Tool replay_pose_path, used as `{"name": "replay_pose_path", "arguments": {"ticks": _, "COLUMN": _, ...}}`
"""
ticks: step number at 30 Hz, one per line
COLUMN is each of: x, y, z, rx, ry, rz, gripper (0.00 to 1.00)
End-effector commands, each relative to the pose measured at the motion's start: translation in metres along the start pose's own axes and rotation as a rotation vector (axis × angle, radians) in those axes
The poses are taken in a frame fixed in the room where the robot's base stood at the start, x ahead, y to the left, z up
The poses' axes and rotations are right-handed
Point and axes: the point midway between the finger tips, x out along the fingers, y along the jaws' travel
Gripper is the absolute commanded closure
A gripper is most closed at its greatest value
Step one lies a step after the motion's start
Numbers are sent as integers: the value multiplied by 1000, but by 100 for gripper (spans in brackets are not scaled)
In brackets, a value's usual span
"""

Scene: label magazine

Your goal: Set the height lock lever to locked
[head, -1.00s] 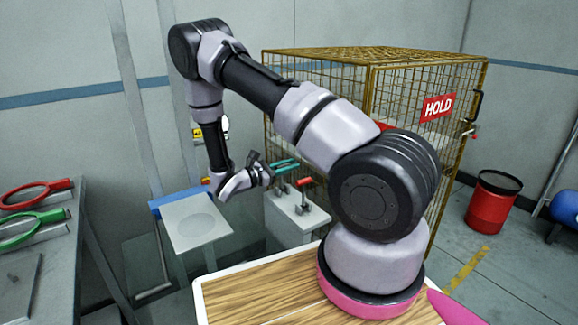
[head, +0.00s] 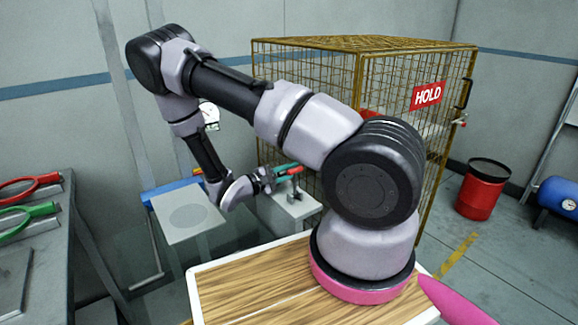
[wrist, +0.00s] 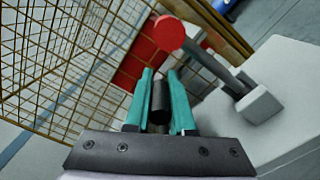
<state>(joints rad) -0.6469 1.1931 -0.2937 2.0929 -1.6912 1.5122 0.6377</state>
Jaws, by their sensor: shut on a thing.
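My gripper (wrist: 157,92) has teal fingers shut on a black cylindrical handle (wrist: 159,102) in the wrist view. I cannot read from these frames whether this handle is the height lock lever, and its lower end is hidden by the gripper. In the head view, my gripper (head: 287,170) is at the white box (head: 298,206), close to a red-tipped lever (head: 296,171). In the wrist view, that lever's round red knob (wrist: 168,33) is beyond the fingertips, and its grey arm runs right to a pale block. No lock marking is legible.
A yellow mesh cage (head: 365,48) with a red HOLD sign (head: 428,95) stands just behind the box. A pale plate (head: 188,214) with a blue edge is left of it. A workbench (head: 40,235) with red and green looped items is at far left.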

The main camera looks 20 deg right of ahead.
Motion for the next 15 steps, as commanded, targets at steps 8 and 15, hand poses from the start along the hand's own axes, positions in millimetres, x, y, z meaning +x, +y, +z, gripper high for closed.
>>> {"name": "replay_pose_path", "arguments": {"ticks": 8, "x": -1, "y": -9, "z": 1, "rx": -9, "ry": 1, "rz": 0, "gripper": 100}}
{"name": "replay_pose_path", "arguments": {"ticks": 15, "x": -1, "y": -12, "z": 1, "rx": -10, "ry": 3, "rz": -1, "gripper": 100}}
